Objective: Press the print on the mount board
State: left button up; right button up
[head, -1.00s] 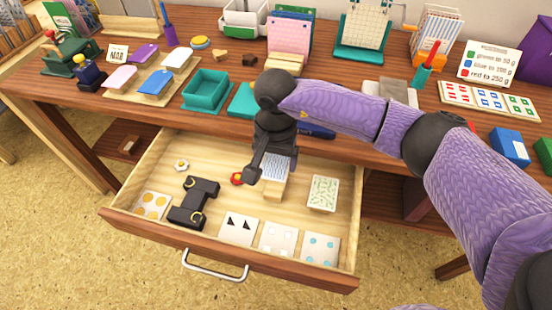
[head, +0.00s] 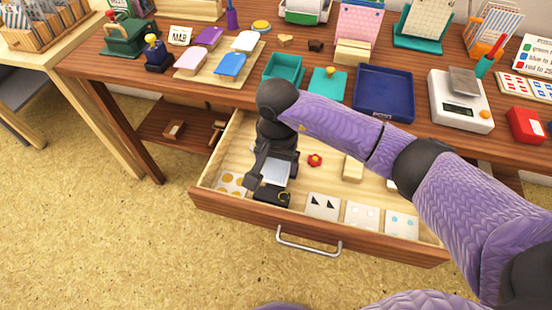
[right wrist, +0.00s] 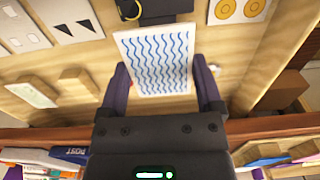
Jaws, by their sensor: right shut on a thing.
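My right gripper (head: 270,176) is over the left part of the open drawer. It is shut on a white print with blue wavy lines (right wrist: 155,62). In the right wrist view the print lies between the two fingers (right wrist: 162,90), its lined face toward the camera. The print also shows pale under the gripper in the head view (head: 276,170). I cannot tell which thing is the mount board. My left gripper is out of view.
On the tabletop above stand a blue tray (head: 383,95), a white scale (head: 460,112) and a teal box (head: 283,70).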

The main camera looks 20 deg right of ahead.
jog(key=shift+f+b, duration=1.9)
jog(key=shift+f, duration=0.55)
jog(key=shift+r, duration=0.1)
